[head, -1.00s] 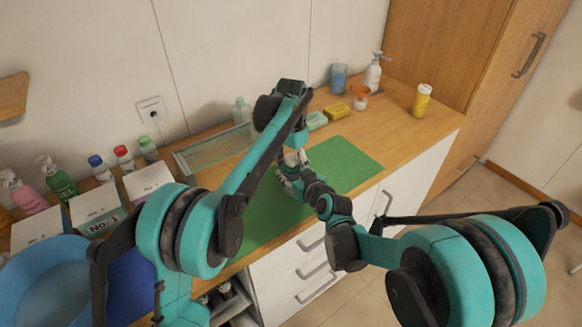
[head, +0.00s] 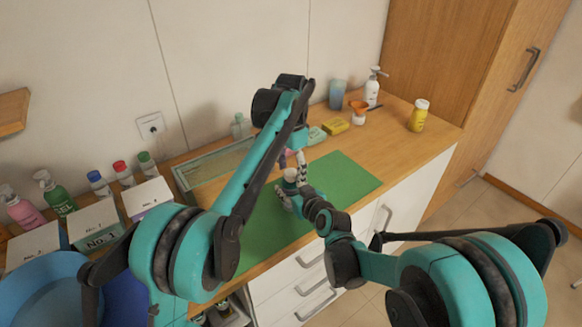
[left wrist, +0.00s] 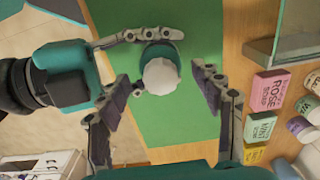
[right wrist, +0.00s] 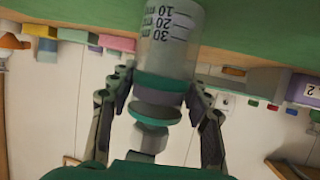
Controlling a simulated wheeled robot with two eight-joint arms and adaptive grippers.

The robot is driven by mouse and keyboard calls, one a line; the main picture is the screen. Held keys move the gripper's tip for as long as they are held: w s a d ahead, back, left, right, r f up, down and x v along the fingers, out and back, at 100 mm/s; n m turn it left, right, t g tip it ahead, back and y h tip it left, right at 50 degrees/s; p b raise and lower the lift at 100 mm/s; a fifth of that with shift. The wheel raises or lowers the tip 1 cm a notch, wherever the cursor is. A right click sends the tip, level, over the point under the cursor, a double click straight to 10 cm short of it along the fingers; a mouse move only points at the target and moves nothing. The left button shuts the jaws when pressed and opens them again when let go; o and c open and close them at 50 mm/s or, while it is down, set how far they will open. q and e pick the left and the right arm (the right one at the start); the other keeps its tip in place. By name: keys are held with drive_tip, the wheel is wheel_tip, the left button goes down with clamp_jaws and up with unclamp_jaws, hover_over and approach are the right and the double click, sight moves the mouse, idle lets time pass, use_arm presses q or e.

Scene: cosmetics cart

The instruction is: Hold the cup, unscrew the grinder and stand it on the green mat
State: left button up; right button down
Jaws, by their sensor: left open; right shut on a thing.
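The clear cup (right wrist: 168,45) has a printed scale and a teal collar, and it stands upright at the green mat (head: 345,165). My right gripper (right wrist: 160,88) is shut on it around the collar. The grinder (right wrist: 157,118), with a teal disc and pale knob, is above the cup, in line with it; I cannot tell whether the thread is engaged. The left wrist view shows the grinder's white ribbed knob (left wrist: 160,76) from above. My left gripper (left wrist: 165,92) is open, one finger on each side of the knob, apart from it. In the head view the arms partly hide both.
Soap bars (left wrist: 268,84) and a glass-sided tray (head: 215,165) lie behind the mat. A yellow bottle (head: 418,116), a pump bottle (head: 373,90) and a blue cup (head: 337,94) stand at the back right. Boxes and bottles fill the left. The mat's right part is clear.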

sight(291, 184)
use_arm(q)
drive_tip(key=shift+f, duration=2.8)
drive_tip(key=c, duration=1.2)
drive_tip(key=o, duration=1.3)
drive_tip(key=shift+c, duration=0.2)
wheel_tip(291, 184, up, 8)
drive_tip(key=shift+f, duration=0.1)
drive_tip(key=shift+c, duration=0.3)
drive_tip(key=shift+f, duration=3.95)
